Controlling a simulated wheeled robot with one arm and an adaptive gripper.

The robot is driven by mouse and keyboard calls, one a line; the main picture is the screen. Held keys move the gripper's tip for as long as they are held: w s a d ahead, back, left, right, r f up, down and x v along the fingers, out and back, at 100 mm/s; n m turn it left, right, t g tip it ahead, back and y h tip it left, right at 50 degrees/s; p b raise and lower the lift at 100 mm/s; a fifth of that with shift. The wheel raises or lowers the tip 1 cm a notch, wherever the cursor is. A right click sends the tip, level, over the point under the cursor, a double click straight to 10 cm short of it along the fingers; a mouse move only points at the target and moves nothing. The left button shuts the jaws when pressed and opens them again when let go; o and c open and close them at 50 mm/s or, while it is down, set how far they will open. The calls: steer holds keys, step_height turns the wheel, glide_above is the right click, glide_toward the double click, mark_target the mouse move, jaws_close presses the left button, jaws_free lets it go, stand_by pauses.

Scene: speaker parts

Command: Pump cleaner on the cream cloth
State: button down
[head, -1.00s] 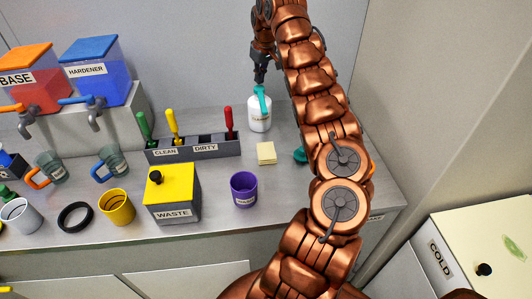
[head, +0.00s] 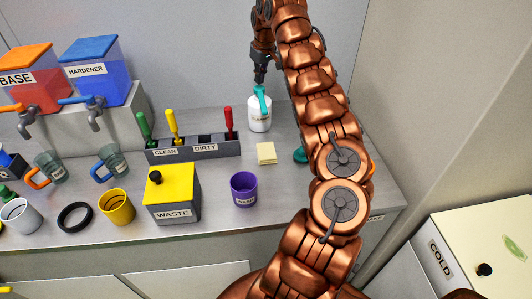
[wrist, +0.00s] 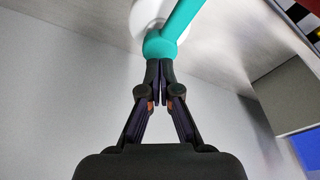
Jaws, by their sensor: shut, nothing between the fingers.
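The cleaner bottle (head: 260,119) is white with a teal pump head (head: 263,98) and stands upright at the back of the counter. The cream cloth (head: 266,153) lies flat on the counter in front of it. My gripper (head: 260,82) is shut and empty, pointing down just above the pump head. In the wrist view, the fingertips of my gripper (wrist: 160,66) are together at the teal pump head (wrist: 162,43), touching or very close to it. The white bottle body (wrist: 148,18) shows behind the pump head.
A rack (head: 193,147) with several coloured-handled tools stands left of the bottle. A purple cup (head: 244,189) and a yellow-lidded waste box (head: 172,192) are in front. A teal object (head: 300,155) is partly hidden by my arm.

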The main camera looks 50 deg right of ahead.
mark_target(259, 87)
steer(key=shift+f+b, duration=1.7)
steer(key=shift+b, duration=0.4)
steer(key=shift+r, duration=0.1)
steer(key=shift+r+p, duration=0.55)
steer(key=shift+r, duration=1.1)
step_height(259, 87, up, 6)
steer(key=p, duration=0.3)
steer(key=shift+p, duration=0.3)
